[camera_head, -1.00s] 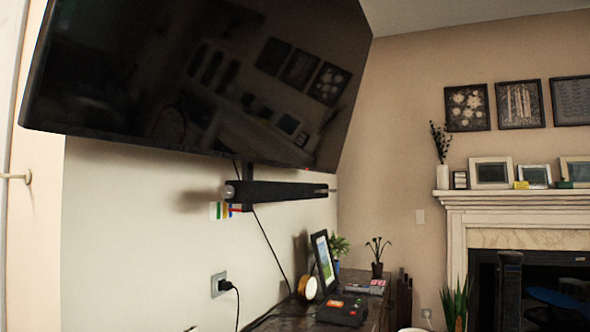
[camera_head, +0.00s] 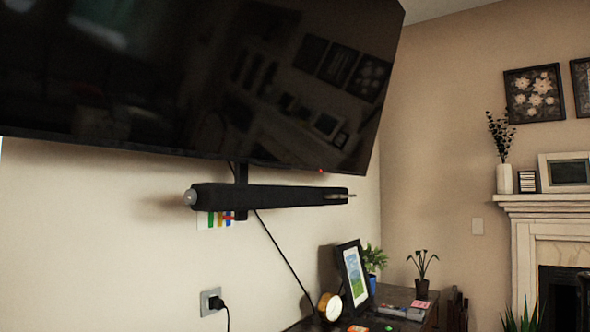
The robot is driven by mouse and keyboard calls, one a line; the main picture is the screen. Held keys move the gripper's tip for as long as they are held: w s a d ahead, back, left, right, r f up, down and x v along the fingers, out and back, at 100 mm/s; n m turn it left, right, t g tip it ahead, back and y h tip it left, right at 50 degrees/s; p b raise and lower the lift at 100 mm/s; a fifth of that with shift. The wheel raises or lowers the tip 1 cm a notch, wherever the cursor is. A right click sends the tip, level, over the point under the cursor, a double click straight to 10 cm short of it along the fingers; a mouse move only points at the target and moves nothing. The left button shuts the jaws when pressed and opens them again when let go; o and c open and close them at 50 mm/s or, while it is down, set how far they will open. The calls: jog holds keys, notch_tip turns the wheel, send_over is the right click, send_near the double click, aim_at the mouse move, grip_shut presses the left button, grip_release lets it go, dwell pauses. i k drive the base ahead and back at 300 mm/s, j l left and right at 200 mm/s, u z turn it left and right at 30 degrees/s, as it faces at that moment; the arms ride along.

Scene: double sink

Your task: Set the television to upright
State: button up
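The television (camera_head: 200,80) is a large black flat screen mounted high on the wall, filling the upper left of the head view. Its top and left edges are cut off by the frame. Its lower edge slopes down to the right, and its screen reflects the room. The screen looks tilted, leaning out from the wall, but the exact angle is hard to tell. A black soundbar (camera_head: 265,197) hangs just below it on a dark vertical bracket. My gripper is not in view.
Below is a dark cabinet (camera_head: 405,300) with a picture frame (camera_head: 354,272), a round gold clock (camera_head: 330,307), plants and books. A wall outlet (camera_head: 211,301) has a plugged cable. A fireplace mantel (camera_head: 548,205) with a white vase (camera_head: 504,178) stands at right.

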aim_at(304, 85)
jog(key=i+l, duration=0.15)
jog(key=l, duration=0.15)
jog(key=i+l, duration=0.1)
jog(key=l, duration=0.2)
jog(key=i+l, duration=0.15)
jog(key=l, duration=0.15)
jog(key=i+l, duration=0.1)
jog(key=l, duration=0.2)
jog(key=u, duration=0.05)
